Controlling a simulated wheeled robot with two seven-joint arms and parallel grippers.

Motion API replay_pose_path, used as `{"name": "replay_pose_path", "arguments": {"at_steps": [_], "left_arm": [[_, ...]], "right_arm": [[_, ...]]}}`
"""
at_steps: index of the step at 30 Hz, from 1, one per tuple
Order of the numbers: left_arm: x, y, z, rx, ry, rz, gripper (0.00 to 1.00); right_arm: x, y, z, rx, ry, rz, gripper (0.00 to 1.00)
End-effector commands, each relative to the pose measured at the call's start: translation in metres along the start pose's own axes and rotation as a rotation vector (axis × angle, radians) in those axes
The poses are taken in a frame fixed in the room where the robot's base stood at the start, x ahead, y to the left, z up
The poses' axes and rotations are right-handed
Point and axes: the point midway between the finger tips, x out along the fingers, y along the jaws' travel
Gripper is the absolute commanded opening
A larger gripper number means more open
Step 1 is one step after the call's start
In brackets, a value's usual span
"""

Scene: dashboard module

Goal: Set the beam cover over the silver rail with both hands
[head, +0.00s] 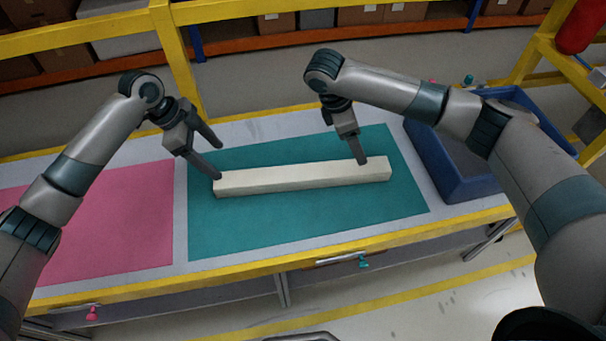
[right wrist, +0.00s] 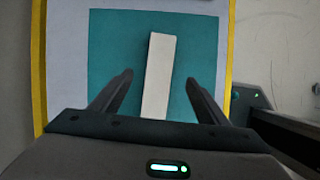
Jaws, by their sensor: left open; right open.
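The beam cover (head: 300,177), a long cream bar, lies across the teal mat; it also shows in the right wrist view (right wrist: 158,75). I see no silver rail; whether one is under the cover I cannot tell. My left gripper (head: 218,161) is open at the cover's left end, one fingertip close to that end; contact is unclear. My right gripper (head: 361,161) is over the cover's right part, with only one finger clear in the head view. In the right wrist view its open fingers (right wrist: 160,76) show on either side of the cover, apart from it.
The teal mat (head: 240,225) and pink mat (head: 110,225) lie on a grey table with yellow edges (head: 270,258). A blue bin (head: 455,185) stands right of the teal mat. A yellow frame post (head: 180,65) rises behind. The teal mat's front is clear.

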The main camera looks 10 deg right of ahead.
Motion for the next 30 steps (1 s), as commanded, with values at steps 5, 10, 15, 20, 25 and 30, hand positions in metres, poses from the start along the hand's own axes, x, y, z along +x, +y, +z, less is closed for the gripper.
{"name": "replay_pose_path", "arguments": {"at_steps": [5, 10, 15, 20, 25, 30], "left_arm": [[0.031, 0.001, 0.000, -0.001, 0.000, 0.003, 0.69], [0.059, 0.001, 0.000, -0.001, -0.001, 0.004, 0.69], [0.087, 0.001, 0.000, -0.001, -0.001, 0.003, 0.69], [0.108, 0.001, 0.000, -0.001, 0.000, 0.002, 0.69], [0.122, 0.000, 0.000, 0.000, -0.001, 0.001, 0.69], [0.128, 0.000, 0.001, 0.000, -0.001, 0.000, 0.69]], "right_arm": [[0.031, -0.001, 0.000, 0.000, -0.001, -0.003, 0.69], [0.059, -0.001, 0.000, 0.000, -0.001, -0.004, 0.69], [0.087, -0.001, 0.000, 0.000, -0.001, -0.003, 0.69], [0.108, -0.001, 0.000, -0.001, -0.001, -0.003, 0.69], [0.123, -0.001, 0.000, 0.000, 0.000, -0.002, 0.69], [0.128, -0.001, 0.000, -0.001, 0.001, -0.001, 0.69]]}}
